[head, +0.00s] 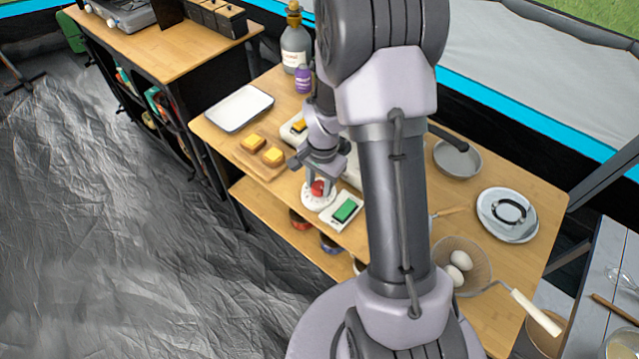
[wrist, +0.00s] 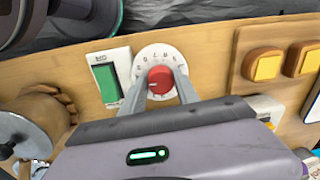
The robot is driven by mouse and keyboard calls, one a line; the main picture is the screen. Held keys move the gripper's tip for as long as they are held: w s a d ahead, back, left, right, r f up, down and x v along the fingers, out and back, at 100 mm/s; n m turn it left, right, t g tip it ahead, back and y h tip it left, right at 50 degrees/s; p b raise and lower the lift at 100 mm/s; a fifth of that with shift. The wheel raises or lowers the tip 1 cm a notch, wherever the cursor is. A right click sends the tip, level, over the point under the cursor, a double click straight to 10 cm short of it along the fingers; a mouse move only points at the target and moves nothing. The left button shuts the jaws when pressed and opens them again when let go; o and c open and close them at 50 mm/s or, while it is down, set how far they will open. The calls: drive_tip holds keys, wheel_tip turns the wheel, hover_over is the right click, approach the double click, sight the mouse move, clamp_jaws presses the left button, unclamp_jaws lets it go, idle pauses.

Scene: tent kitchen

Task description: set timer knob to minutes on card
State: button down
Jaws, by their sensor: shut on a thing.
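The timer is a white round dial with numbers around a red knob. In the wrist view the dial (wrist: 146,58) shows around the red knob (wrist: 160,80). My gripper (wrist: 165,82) is shut on the red knob, one finger on each side. In the head view the timer (head: 318,203) stands on the wooden table with my gripper (head: 319,180) above it. The card (head: 345,209) is white with a green panel and lies beside the timer. It also shows in the wrist view (wrist: 123,75), with small lettering that I cannot read surely.
A wooden board (head: 250,165) with yellow-topped pieces lies left of the timer, near a white tray (head: 240,107). A bottle (head: 295,45) and purple-labelled jar (head: 303,80) stand behind. A pan (head: 457,160), a plate (head: 507,230) and a strainer with eggs (head: 478,262) are right.

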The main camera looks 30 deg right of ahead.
sight(322, 188)
drive_tip(key=shift+m, duration=0.5)
drive_tip(key=c, duration=0.9)
unclamp_jaws()
wheel_tip(322, 188, up, 17)
drive_tip(key=p, duration=0.6)
drive_tip(key=shift+s+d+r, duration=0.2)
drive_tip(key=shift+s, duration=0.25)
